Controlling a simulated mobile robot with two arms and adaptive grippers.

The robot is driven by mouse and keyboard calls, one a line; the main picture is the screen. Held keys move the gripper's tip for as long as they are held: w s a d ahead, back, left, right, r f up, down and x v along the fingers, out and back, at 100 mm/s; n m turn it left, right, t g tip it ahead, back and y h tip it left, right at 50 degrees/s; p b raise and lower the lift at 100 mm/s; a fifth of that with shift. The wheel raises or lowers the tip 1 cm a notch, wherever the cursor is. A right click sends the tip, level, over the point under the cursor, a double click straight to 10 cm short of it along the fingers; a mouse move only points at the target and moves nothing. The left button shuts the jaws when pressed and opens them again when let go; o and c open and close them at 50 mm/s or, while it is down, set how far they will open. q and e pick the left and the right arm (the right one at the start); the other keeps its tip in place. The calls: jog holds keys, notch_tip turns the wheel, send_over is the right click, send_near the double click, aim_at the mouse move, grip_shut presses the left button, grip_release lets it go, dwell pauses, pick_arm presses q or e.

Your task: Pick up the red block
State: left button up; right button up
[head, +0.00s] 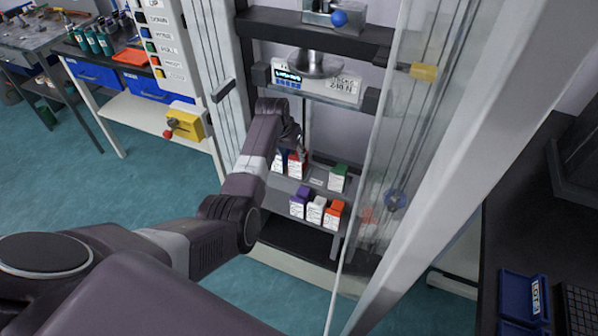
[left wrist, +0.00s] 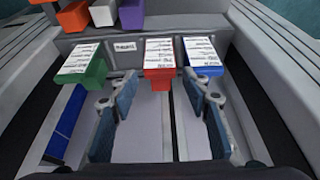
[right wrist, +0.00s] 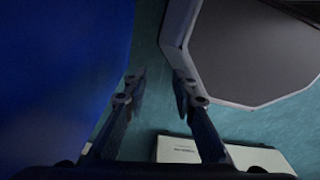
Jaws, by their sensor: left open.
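The red block (left wrist: 160,66) has a white printed label and sits in the middle of a row on the grey rack, as the left wrist view shows. In the head view the red block (head: 297,168) shows just below my left gripper (head: 294,148), which partly covers that spot. In the left wrist view my left gripper (left wrist: 158,98) is open, with its fingers apart on either side of the line to the red block and nothing between them. My right gripper (right wrist: 158,80) is open and empty, away from the rack.
A blue block (left wrist: 203,56) stands close right of the red block, and a green block (left wrist: 84,66) stands farther left. Purple (head: 300,200), white (head: 316,210) and orange (head: 333,215) blocks form another row. A clear door panel (head: 415,130) stands right of the rack.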

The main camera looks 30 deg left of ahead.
aim_at(294, 159)
pick_arm(q)
jog(key=shift+b+x, duration=0.45)
jog(key=shift+x, duration=2.1)
jog(key=shift+c, duration=0.2)
jog(key=c, duration=1)
grip_shut()
jog(key=shift+r, duration=0.15)
